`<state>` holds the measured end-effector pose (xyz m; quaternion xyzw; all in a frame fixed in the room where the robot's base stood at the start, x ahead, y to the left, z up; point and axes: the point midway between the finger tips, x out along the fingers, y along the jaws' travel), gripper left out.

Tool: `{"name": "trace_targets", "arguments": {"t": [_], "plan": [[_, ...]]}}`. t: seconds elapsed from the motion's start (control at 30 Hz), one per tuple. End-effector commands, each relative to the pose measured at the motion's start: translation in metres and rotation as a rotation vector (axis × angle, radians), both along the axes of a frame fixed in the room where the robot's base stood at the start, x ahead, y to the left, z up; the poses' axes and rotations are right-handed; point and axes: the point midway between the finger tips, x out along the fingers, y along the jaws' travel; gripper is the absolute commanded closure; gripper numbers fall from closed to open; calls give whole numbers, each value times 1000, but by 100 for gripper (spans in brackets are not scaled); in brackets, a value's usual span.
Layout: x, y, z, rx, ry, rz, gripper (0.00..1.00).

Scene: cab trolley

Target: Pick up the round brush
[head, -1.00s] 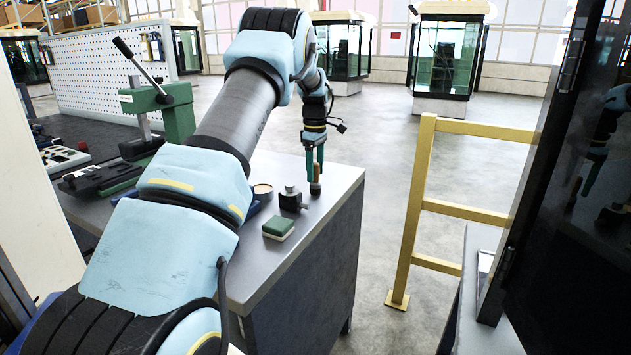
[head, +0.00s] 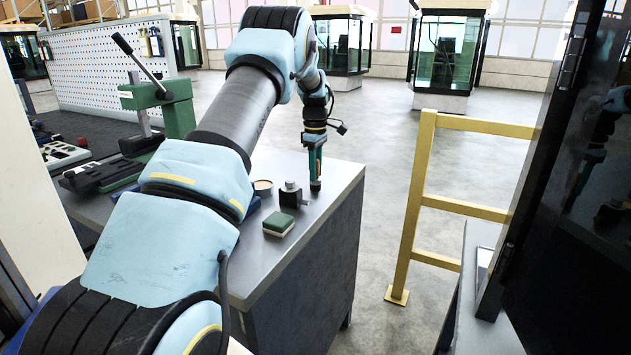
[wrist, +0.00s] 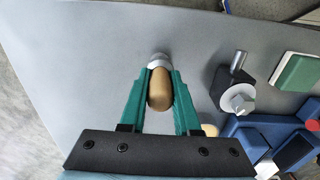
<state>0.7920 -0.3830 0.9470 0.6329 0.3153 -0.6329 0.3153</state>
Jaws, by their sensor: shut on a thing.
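The round brush (wrist: 160,88) shows in the wrist view with a rounded tan wooden handle and a pale metallic part beyond it. My gripper (wrist: 160,75) has its two green fingers shut on the brush, one on each side. In the head view my gripper (head: 315,172) points down over the grey bench top (head: 335,180) near its right corner. Only the dark lower end of the brush (head: 316,186) shows there, below the fingers. It is at or very near the bench surface; I cannot tell whether it touches.
A black block with a metal knob (head: 290,196) stands just left of the brush. A green and white block (head: 279,224) and a round tin (head: 262,187) are nearby. A green lever press (head: 165,105) stands further left. A yellow rail (head: 416,200) stands right of the bench, across open floor.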

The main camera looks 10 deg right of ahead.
Motion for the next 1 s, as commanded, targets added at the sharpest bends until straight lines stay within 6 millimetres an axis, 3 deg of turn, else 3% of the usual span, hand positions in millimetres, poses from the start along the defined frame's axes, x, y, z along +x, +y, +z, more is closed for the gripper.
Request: {"name": "trace_targets", "arguments": {"t": [0.47,0.57,1.0], "plan": [[0,0,3,-1,-2,0,100],[1,-1,14,-2,-4,0,100],[1,-1,91,-1,-3,-1,100]]}}
